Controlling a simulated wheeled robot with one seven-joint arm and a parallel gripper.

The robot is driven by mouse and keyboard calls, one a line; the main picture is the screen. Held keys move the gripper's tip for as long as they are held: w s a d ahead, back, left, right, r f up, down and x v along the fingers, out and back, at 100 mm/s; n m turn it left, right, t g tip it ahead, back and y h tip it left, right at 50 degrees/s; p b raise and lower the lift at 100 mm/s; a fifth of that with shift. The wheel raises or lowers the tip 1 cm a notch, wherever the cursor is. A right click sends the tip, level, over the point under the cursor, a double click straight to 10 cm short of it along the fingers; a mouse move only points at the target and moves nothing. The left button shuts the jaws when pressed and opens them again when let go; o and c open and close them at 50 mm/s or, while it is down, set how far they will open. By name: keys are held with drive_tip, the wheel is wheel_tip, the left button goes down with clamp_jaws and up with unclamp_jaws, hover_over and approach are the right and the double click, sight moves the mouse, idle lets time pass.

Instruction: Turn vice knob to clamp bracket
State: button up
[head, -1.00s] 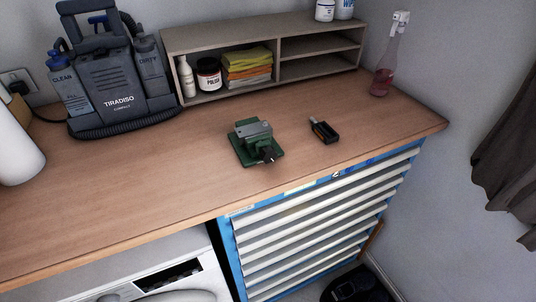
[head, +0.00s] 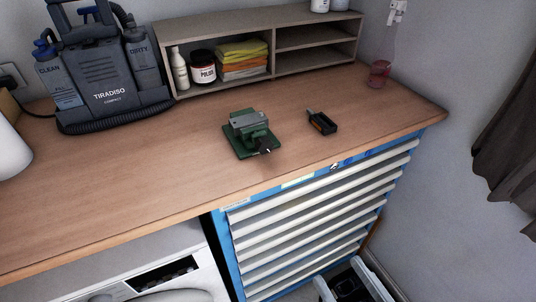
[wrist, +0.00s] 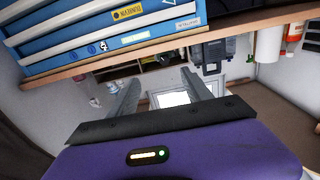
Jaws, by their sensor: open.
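The green vice (head: 240,142) sits upright on the wooden worktop, near its front edge, in the head view. A grey metal piece that looks like the bracket (head: 248,119) lies at the top of the vice. The vice knob (head: 266,150) is the small dark part at its front, too small to make out its turn. My gripper (wrist: 161,84) is open and empty in the wrist view, with its two grey fingers apart. It is away from the vice, and the wrist view looks past the drawer fronts with the room upside down. I cannot make out the vice there.
A small black tool (head: 322,123) lies right of the vice. A shelf (head: 272,62) with bottles and cloths stands behind. Blue drawers (head: 232,262) are below.

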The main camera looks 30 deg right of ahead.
sight(267, 147)
drive_tip(key=w+r+m+t+b, duration=0.1)
drive_tip(key=w+r+b, duration=0.25)
drive_tip(key=w, duration=0.65)
drive_tip(key=w+r+m+t+b, duration=0.1)
drive_tip(key=w+r+b, duration=0.1)
drive_tip(key=w+r, duration=0.5)
drive_tip(key=shift+w+d+f+g+p, duration=0.15)
drive_tip(key=shift+w+f+g, duration=0.2)
drive_tip(key=shift+w+f, duration=1.15)
drive_tip(key=shift+w+a+f+g+p, duration=0.1)
drive_tip(key=shift+w+f+g, duration=0.25)
drive_tip(key=shift+w, duration=2.2)
drive_tip(key=shift+w+d+f+g+p, duration=0.25)
drive_tip(key=shift+w+f, duration=0.75)
drive_tip(key=shift+w, duration=1)
drive_tip(key=shift+a, duration=0.15)
clamp_jaws()
